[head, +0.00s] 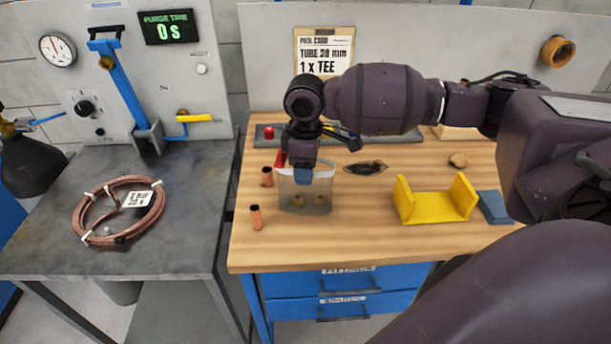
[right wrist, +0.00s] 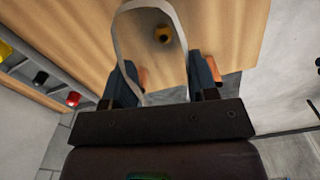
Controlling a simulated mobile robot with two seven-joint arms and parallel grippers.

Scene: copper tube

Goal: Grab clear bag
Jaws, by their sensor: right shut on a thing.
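The clear bag (head: 305,196) is a see-through pouch with small brass-coloured pieces inside, seen over the left part of the wooden bench in the head view. My right gripper (head: 303,172) is shut on its top edge from above. In the right wrist view the bag (right wrist: 122,42) shows as a pale loop between the two fingers of my right gripper (right wrist: 165,80), with one yellowish piece visible. I cannot tell if the bag's bottom touches the bench. My left gripper is not in view.
Copper pieces (head: 256,217) stand left of the bag. A yellow cradle (head: 436,205) sits to the right, and a grey tray (head: 262,137) lies behind. A copper coil (head: 119,210) lies on the grey left table. The wooden bench front (head: 350,243) is clear.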

